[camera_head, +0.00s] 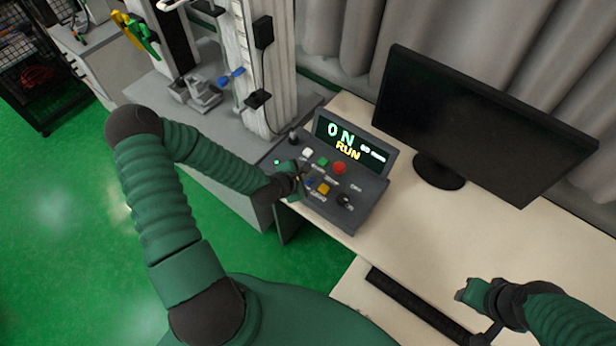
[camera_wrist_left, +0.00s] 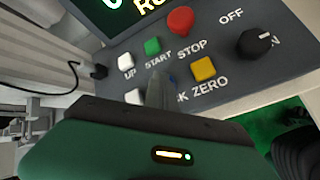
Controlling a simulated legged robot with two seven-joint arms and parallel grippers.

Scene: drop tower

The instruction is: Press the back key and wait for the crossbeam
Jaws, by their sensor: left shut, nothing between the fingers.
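The control box (camera_head: 352,212) stands on the table with its display (camera_head: 345,143) lit, reading "ON" and "RUN". The testing tower (camera_head: 243,60) stands behind and left of the box. I cannot clearly pick out its crossbeam. My right gripper (camera_head: 466,291) is over the table at lower right, its jaws unclear.
A monitor (camera_head: 480,120) stands right of the box. A keyboard (camera_head: 415,305) lies in front.

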